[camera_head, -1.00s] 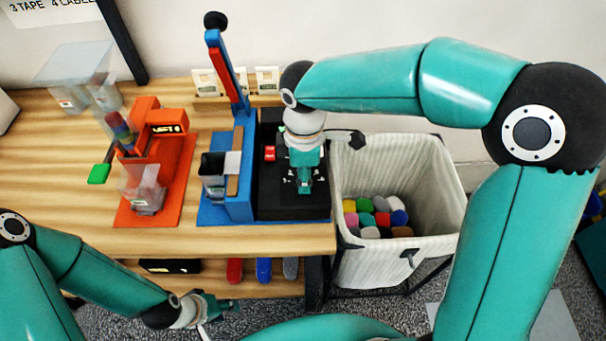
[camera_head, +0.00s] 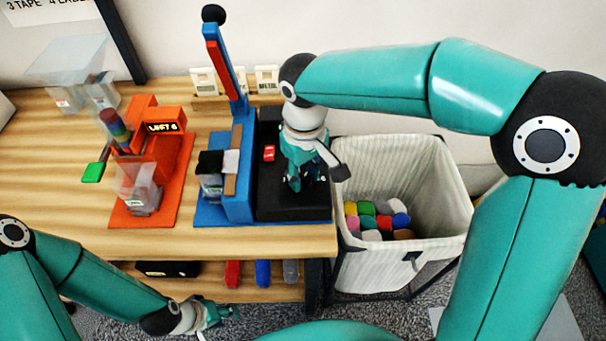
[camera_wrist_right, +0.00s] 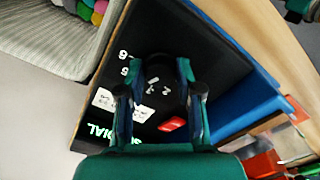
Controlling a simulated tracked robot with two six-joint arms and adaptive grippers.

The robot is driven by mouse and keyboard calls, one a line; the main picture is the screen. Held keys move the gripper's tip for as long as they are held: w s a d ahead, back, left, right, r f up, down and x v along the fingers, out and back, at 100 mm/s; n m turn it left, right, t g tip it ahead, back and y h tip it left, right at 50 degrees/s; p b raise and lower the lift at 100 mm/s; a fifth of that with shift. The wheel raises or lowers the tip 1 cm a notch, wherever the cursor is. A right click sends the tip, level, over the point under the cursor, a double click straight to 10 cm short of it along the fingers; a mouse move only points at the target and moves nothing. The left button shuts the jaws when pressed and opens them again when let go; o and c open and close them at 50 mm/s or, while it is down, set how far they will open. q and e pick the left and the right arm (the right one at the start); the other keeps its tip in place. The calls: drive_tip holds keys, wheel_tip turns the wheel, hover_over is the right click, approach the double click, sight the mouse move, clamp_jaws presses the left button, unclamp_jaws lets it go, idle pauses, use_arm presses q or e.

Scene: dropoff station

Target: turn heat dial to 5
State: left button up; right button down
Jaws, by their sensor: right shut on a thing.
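The heat dial (camera_wrist_right: 158,72) is a dark round knob on the black panel (camera_wrist_right: 228,62) of the blue station, with white marks on and around it. My right gripper (camera_wrist_right: 158,92) points down over the panel, and its two fingers are shut on the dial, one on each side. In the head view my right gripper (camera_head: 305,182) hides the dial. Printed numbers and a white label (camera_wrist_right: 122,104) show beside the dial; which number it points to I cannot tell. My left gripper (camera_head: 222,313) hangs low in front of the table, away from the dial; its fingers are too small to read.
A red switch (camera_head: 269,153) sits on the panel close to the gripper. A blue and red lever (camera_head: 226,70) stands behind. An orange station (camera_head: 170,160) is to the left. A white bin (camera_head: 440,190) with coloured pieces stands right of the table.

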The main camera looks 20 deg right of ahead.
sight(304, 177)
drive_tip(key=shift+w+r+m+b, duration=0.1)
drive_tip(key=shift+m+b, duration=0.2)
drive_tip(key=shift+m, duration=1.7)
drive_tip(key=c, duration=0.8)
unclamp_jaws()
drive_tip(key=shift+o, duration=0.2)
wheel_tip(304, 177, up, 12)
